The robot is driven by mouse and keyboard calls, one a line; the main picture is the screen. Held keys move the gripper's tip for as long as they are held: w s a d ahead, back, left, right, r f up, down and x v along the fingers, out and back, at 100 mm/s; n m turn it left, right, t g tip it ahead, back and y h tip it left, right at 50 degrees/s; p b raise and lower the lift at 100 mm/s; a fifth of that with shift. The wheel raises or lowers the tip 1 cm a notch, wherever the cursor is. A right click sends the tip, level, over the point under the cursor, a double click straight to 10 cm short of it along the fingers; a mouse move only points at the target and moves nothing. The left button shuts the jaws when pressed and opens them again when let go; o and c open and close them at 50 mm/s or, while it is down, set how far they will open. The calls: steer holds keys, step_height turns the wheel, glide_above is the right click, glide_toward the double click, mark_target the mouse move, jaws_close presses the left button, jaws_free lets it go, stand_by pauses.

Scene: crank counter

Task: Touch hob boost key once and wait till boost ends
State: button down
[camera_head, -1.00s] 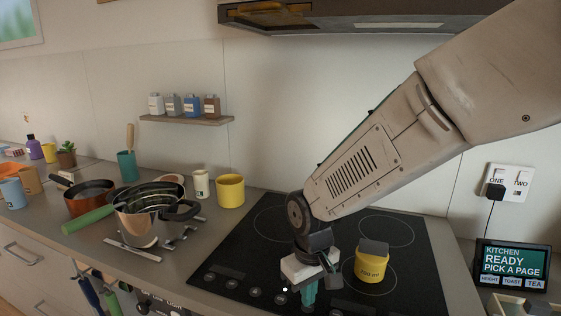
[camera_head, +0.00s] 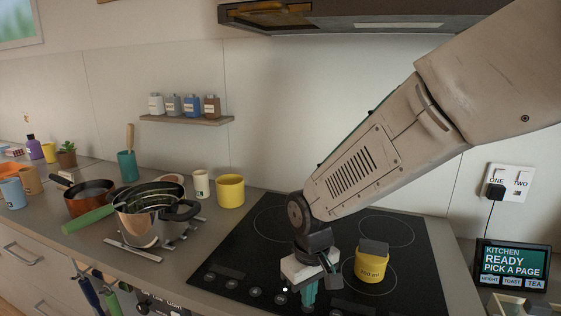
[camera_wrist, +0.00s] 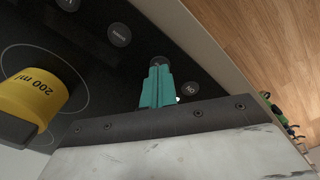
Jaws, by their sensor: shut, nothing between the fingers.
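The black hob (camera_head: 235,262) has a row of round keys along its front edge. My gripper (camera_head: 308,296) is shut and empty, pointing down over the front key row. In the wrist view, my teal fingertips (camera_wrist: 158,72) lie over the lower part of one round key (camera_wrist: 160,62), whose label is mostly hidden. I cannot tell whether they touch it. Another key (camera_wrist: 119,34) has a small label I cannot read for sure. A key marked like "ON" (camera_wrist: 190,89) lies beside the fingers. A small white light (camera_head: 285,290) shows near that key.
A yellow 200 ml cup (camera_head: 371,266) stands on the hob right of my gripper. A steel pot (camera_head: 140,230), an orange pan (camera_head: 88,200) and a yellow mug (camera_head: 230,191) stand left. The screen (camera_head: 513,262) at right reads "KITCHEN READY PICK A PAGE".

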steer(key=shift+f, duration=0.65)
steer(key=shift+r, duration=2.5)
steer(key=s+a+r, duration=0.1)
steer(key=s+r, duration=0.3)
steer(key=r, duration=0.2)
steer(key=shift+s+a, duration=0.35)
steer(key=shift+a, duration=0.05)
